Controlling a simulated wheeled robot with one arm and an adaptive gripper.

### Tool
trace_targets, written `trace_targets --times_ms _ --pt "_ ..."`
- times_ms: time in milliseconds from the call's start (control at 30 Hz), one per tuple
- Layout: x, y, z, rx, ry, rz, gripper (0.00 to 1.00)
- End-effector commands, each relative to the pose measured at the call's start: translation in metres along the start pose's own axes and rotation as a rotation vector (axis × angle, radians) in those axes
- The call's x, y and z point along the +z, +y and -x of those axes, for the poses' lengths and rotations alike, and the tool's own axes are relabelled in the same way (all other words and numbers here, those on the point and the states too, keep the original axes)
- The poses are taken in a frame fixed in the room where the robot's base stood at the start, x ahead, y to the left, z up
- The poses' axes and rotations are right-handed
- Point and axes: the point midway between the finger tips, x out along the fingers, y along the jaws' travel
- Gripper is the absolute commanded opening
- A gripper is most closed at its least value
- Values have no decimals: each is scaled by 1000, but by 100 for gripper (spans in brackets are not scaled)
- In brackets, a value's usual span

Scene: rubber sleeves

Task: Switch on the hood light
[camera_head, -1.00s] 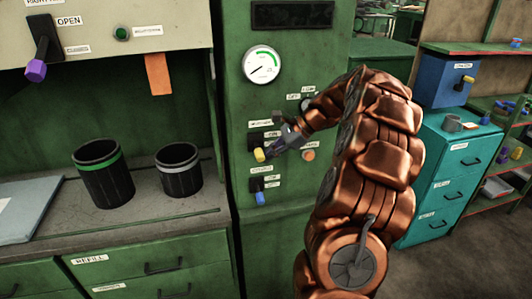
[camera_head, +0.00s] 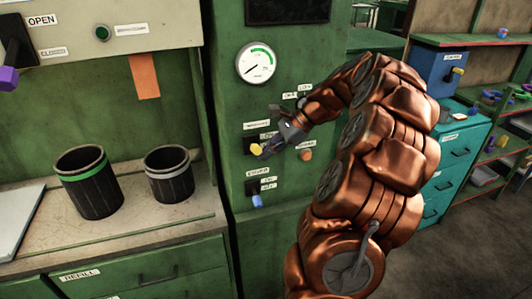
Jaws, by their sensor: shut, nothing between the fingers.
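The green panel (camera_head: 225,115) in the middle carries the switches; their small labels are mostly too blurred to read, so I cannot tell which one is the hood light. A yellow-tipped lever switch (camera_head: 256,149) sits below a blurred label, with a small tag at its right. A blue-tipped lever switch (camera_head: 257,201) is lower on the panel. My gripper (camera_head: 266,153) is shut and empty, its tips right beside the yellow tip. Whether they touch it I cannot tell. My gripper hides part of this switch.
An orange round knob (camera_head: 306,155) is right of my gripper, below my forearm. A gauge (camera_head: 257,62) is above. At left are a hood front with a green button (camera_head: 102,33), a purple-tipped lever (camera_head: 8,78), and two dark cups (camera_head: 88,182) (camera_head: 169,174) on the bench.

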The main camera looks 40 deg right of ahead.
Motion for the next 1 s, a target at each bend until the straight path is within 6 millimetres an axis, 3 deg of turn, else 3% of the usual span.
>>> trace_targets --times_ms 767,1000 --pt "15 -5 13 -5 -4 6 0" --pt "14 -6 31 -7 -2 6 0"
